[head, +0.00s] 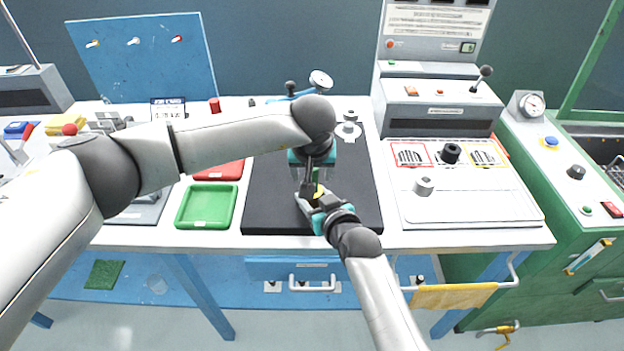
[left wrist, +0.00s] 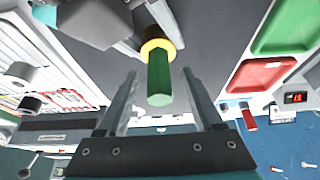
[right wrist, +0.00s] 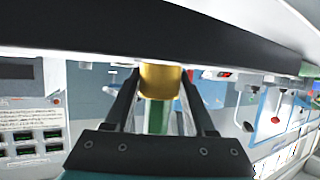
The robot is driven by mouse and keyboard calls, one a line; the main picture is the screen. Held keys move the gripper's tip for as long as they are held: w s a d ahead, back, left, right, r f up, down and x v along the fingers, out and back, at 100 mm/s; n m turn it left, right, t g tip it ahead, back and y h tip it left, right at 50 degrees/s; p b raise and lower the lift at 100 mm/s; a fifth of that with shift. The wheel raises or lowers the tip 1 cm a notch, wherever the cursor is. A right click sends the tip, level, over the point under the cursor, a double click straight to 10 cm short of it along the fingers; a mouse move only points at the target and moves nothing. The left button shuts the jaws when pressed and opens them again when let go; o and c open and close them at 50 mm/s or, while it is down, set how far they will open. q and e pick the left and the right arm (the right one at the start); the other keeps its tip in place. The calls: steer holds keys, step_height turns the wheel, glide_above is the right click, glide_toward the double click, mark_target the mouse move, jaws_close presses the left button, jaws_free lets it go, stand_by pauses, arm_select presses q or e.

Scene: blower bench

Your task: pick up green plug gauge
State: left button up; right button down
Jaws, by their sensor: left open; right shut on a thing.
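The green plug gauge (left wrist: 158,78) has a green end, a yellow collar and a grey part beyond it. My right gripper (right wrist: 160,82) is shut on it; the yellow collar shows by the fingertips in the right wrist view. It is held above the black mat (head: 265,205). My left gripper (left wrist: 160,74) is open, and the green end lies between its fingers in the left wrist view, with gaps at both sides. In the head view the gauge (head: 315,176) is small and partly hidden by both grippers.
A green tray (head: 183,222) and a red tray (head: 220,172) sit left of the mat. A white panel with a grey knob (head: 423,187) lies to the right. A dial gauge (head: 320,79) stands behind my left arm.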

arm_select(q)
steer(key=shift+f, duration=0.25)
steer(key=shift+c, duration=0.3)
jaws_close()
steer(key=shift+w, duration=0.1)
